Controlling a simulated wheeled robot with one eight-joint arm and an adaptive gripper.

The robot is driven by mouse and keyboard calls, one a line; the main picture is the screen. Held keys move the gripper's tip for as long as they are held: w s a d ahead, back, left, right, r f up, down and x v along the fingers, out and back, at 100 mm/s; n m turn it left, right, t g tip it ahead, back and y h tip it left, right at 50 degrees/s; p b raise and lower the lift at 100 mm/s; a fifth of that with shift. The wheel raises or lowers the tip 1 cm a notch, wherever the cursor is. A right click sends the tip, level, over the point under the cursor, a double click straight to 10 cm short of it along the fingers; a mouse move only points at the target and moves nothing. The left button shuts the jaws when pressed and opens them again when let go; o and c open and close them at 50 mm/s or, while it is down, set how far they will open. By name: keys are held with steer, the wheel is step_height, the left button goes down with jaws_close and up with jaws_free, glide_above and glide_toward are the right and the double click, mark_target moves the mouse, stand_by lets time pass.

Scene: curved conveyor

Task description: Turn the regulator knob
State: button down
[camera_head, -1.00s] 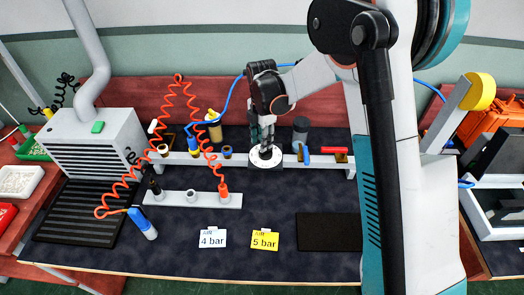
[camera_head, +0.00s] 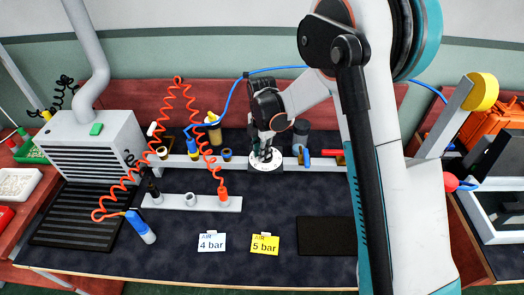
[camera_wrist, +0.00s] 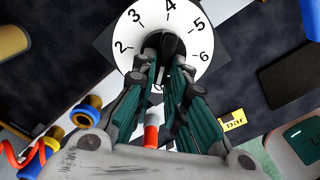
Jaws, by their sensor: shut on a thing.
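The regulator has a round white dial (camera_wrist: 128,25) numbered 2 to 6 in the wrist view, with a dark knob (camera_wrist: 168,45) at its centre. In the head view the dial (camera_head: 265,163) sits on the pale rail on the bench. My gripper (camera_wrist: 165,60) is over the dial, its fingers shut on the knob. In the head view my gripper (camera_head: 266,150) comes down on it from above. The fingers hide most of the knob, and its pointer is hard to read. A white "4 bar" card (camera_head: 212,242) and a yellow "5 bar" card (camera_head: 265,243) stand in front.
A coiled orange hose (camera_head: 165,120) hangs at left near a blue-handled tool (camera_head: 141,226). A lower rail (camera_head: 173,201) with fittings stands in front. A blue lever (camera_head: 306,157) is right of the dial. A dark mat (camera_head: 327,236) lies front right.

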steer(key=shift+m, duration=0.4)
steer(key=m, duration=0.2)
steer(key=w+m, duration=0.1)
steer(key=m, duration=0.2)
steer(key=shift+a+b, duration=0.15)
steer(key=shift+b, duration=0.2)
steer(key=m, duration=0.6)
steer(key=shift+w+m, duration=0.35)
steer(key=shift+m, duration=0.05)
steer(key=m, duration=0.4)
steer(key=d+m, duration=0.1)
steer(key=m, duration=0.1)
steer(key=shift+w, duration=0.35)
steer(key=m, duration=0.6)
steer(key=shift+d+m+b, duration=0.3)
steer(key=shift+d+m, duration=0.1)
steer(key=shift+w, duration=0.1)
steer(key=c, duration=1.6)
jaws_free()
